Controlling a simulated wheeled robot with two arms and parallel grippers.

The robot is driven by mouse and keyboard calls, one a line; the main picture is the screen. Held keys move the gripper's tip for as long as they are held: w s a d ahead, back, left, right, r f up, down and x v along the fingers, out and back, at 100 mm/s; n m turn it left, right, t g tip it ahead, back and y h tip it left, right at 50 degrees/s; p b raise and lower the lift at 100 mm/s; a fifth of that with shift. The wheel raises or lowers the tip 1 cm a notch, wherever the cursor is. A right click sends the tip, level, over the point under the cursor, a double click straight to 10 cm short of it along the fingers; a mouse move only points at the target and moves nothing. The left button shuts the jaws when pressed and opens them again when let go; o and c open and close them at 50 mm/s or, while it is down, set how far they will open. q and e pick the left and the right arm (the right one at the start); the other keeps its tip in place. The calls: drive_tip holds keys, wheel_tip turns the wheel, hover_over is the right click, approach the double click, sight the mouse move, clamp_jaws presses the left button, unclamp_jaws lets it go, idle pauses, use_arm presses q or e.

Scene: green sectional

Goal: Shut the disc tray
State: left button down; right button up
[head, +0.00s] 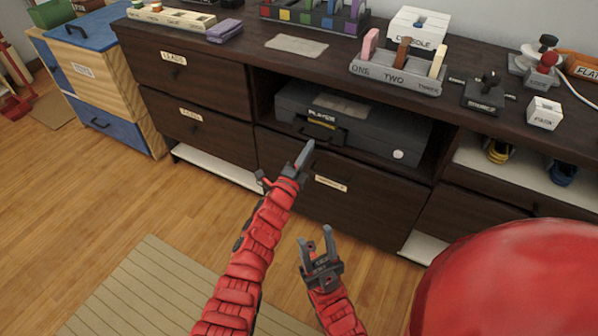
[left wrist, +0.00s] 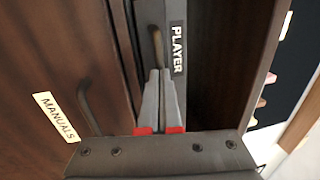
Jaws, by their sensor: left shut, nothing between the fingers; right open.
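The grey player (head: 375,128), labelled PLAYER, sits in the open shelf compartment of the dark cabinet. Its front carries a dark handle (head: 334,137) with a yellow strip above it; I cannot tell how far the disc tray stands out. The left wrist view also shows the PLAYER front (left wrist: 178,80) and a handle (left wrist: 157,48). My left gripper (head: 307,148) is shut and empty, its fingertips close before the handle; contact is unclear. The fingers also show in the left wrist view (left wrist: 161,88). My right gripper (head: 315,243) is open and empty, lower, over the floor.
A drawer labelled MANUALS (left wrist: 52,115) lies under the player compartment. The cabinet top holds a ONE-TWO-THREE rack (head: 397,78), a console box (head: 418,30) and a joystick (head: 485,92). A round red object (head: 510,285) fills the lower right. Wooden floor (head: 180,200) is clear at left.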

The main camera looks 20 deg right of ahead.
use_arm(q)
drive_tip(key=shift+b+x, duration=0.45)
drive_tip(key=shift+x, duration=0.3)
drive_tip(key=shift+w+r, duration=0.15)
